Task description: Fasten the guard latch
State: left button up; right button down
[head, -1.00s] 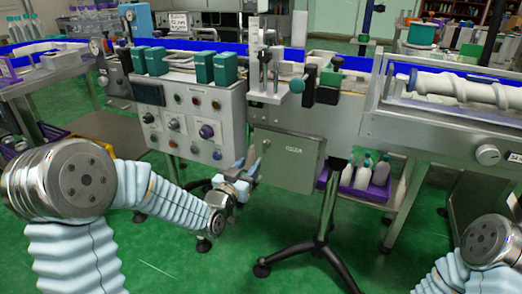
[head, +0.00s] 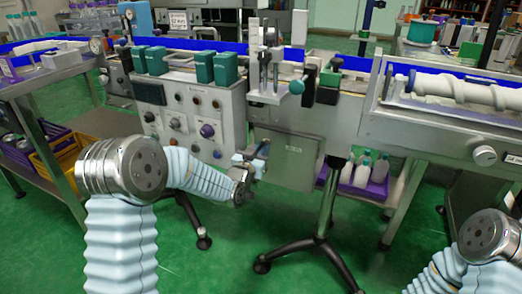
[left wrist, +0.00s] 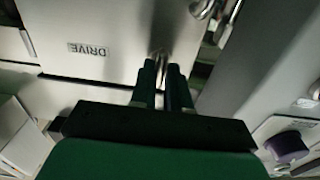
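The drive box (head: 288,165) is a grey metal cover with a small label, under the conveyor in the head view. The left wrist view shows its face (left wrist: 115,25) with the word DRIVE. A small shiny metal piece (left wrist: 161,57), perhaps the guard latch, stands at the box's lower edge. My left gripper (head: 263,150) is at the left side of the box. In the left wrist view its dark fingers (left wrist: 163,72) lie close on either side of this piece; whether they grip it cannot be told. My right gripper is out of view.
The control panel (head: 190,118) with knobs is just left of my left gripper; a purple knob (left wrist: 287,145) shows in the wrist view. A black stand (head: 323,215) is below and right of the box. A purple crate of bottles (head: 363,185) is farther right.

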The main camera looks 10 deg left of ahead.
pick_arm(q)
grip_shut()
jog(key=shift+m+b, duration=8.25)
jog(key=shift+m, duration=0.65)
jog(key=shift+d, duration=0.1)
